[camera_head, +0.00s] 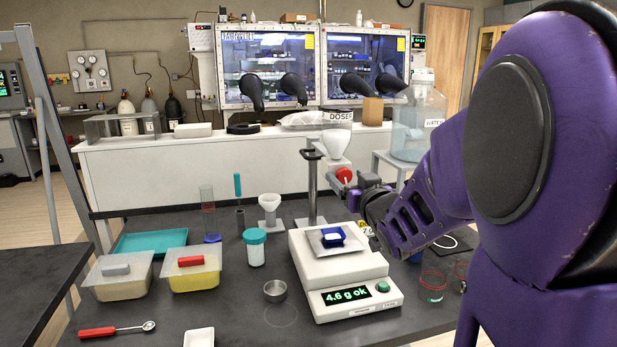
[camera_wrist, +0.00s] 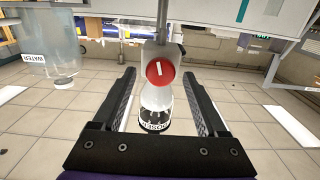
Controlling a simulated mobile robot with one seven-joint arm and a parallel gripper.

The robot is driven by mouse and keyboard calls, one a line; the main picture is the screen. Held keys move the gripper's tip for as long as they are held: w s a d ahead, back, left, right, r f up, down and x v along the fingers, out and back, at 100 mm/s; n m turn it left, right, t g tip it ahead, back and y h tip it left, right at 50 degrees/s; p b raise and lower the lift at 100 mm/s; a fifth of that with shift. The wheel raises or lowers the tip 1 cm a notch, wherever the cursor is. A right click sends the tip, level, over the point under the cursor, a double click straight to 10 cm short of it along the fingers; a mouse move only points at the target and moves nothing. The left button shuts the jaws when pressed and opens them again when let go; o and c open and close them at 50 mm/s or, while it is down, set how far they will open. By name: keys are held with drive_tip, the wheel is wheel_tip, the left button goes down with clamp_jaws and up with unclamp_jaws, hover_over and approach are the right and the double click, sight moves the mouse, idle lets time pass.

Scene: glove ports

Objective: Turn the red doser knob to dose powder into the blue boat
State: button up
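The red doser knob (camera_head: 344,175) is on the side of the doser (camera_head: 335,143), which is held on a grey stand. In the wrist view the knob (camera_wrist: 161,72) faces me, with a white mark tilted slightly from upright. My gripper (camera_wrist: 159,78) is open, its fingers to the left and right of the knob with visible gaps. In the head view my gripper (camera_head: 358,188) is just right of the knob. The blue boat (camera_head: 333,236) sits on the pan of the white balance (camera_head: 340,270), below the doser. The display reads "4.6 g ok".
A water container (camera_head: 418,125) stands behind my arm. Lidded tubs (camera_head: 195,275) and a red-handled spoon (camera_head: 100,332) are further left. Glassware (camera_head: 433,283) stands at right.

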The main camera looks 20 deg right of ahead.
clamp_jaws()
drive_tip(key=shift+m, duration=0.3)
drive_tip(key=m+p, duration=0.1)
drive_tip(key=m, duration=0.2)
drive_tip(key=shift+m, duration=0.4)
drive_tip(key=m, duration=0.3)
drive_tip(key=shift+d+m+p, duration=0.1)
drive_tip(key=shift+m+p, duration=0.2)
drive_tip(key=shift+p, duration=0.05)
drive_tip(key=m+p, duration=0.1)
drive_tip(key=m, duration=0.2)
drive_tip(key=shift+f+m+p, duration=0.1)
drive_tip(key=shift+m+p, duration=0.4)
drive_tip(key=shift+m, duration=1.7)
